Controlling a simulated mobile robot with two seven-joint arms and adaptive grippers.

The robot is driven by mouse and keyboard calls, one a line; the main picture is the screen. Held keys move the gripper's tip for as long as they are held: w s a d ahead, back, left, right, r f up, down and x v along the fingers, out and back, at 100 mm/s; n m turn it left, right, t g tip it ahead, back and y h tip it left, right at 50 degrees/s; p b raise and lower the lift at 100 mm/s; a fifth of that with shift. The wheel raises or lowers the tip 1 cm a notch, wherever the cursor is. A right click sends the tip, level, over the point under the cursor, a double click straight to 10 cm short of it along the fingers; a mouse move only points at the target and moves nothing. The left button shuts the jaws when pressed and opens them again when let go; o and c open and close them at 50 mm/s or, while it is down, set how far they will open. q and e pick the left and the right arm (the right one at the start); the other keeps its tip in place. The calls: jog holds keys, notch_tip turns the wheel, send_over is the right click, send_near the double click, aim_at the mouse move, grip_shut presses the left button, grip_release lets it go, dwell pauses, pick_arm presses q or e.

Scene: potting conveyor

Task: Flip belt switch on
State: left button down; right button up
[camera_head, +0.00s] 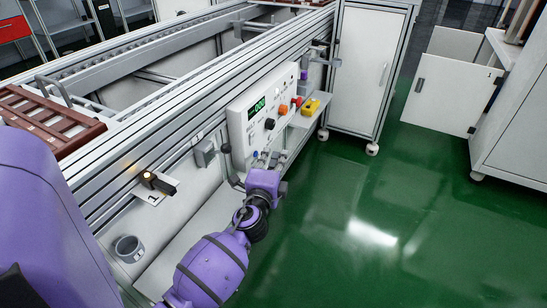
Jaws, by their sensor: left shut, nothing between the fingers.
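The light grey control panel (245,128) is on the side of the conveyor frame. My left gripper (259,160) is shut and empty at the panel's lower edge, below the black knob. Its fingertips are small and partly hidden by the purple wrist, so contact with the panel cannot be told. My right gripper is not in view.
A white cabinet (366,70) stands beyond the panel. The green floor (400,220) at right is clear.

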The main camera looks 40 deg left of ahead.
pick_arm(q)
jog(key=v, duration=1)
jog(key=shift+f, duration=0.3)
